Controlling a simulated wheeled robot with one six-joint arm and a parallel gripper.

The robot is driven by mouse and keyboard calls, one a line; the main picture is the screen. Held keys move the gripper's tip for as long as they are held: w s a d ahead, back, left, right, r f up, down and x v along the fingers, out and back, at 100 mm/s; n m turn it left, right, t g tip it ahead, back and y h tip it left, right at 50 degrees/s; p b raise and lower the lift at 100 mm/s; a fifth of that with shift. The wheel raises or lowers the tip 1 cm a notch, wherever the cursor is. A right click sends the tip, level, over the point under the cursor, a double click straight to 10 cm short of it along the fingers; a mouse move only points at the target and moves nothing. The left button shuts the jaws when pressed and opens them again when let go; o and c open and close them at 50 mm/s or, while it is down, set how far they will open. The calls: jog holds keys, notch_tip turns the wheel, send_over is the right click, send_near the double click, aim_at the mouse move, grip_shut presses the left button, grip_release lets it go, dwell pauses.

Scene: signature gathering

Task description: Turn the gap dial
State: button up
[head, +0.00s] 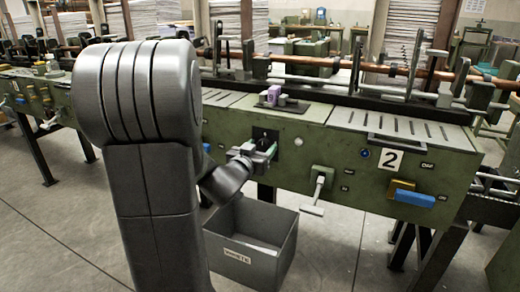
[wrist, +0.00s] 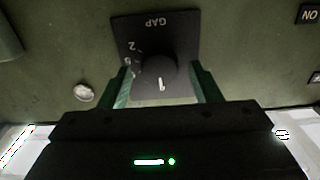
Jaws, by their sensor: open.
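The gap dial (wrist: 155,72) is a round black knob with a white pointer mark, on a dark square plate (wrist: 182,25) lettered GAP, on the green machine front. In the wrist view the plate's lettering is upside down, and the pointer mark is toward the bottom of the picture. My gripper (wrist: 160,82) is open, its two green fingers on either side of the knob with a gap to each side. Whether the fingertips reach over the knob, I cannot tell. In the head view my gripper (head: 266,152) is close to the machine front, and it largely hides the dial.
A white round button (wrist: 84,92) lies left of the dial in the wrist view. A grey waste bin (head: 262,262) stands below.

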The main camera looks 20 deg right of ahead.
jog(key=c, duration=1)
jog(key=shift+m, duration=0.3)
jog(key=shift+f+m+b, duration=0.15)
jog(key=shift+m+b, duration=0.95)
jog(key=shift+m, duration=0.1)
jog(key=m+b, duration=0.2)
jog(key=m, duration=0.2)
jog(key=shift+s+d+m+b, duration=0.1)
jog(key=shift+m+b, duration=0.2)
jog(key=shift+b, duration=0.1)
jog(key=m+b, duration=0.3)
jog(key=m, duration=0.3)
jog(key=shift+m, duration=0.3)
jog(key=o, duration=1)
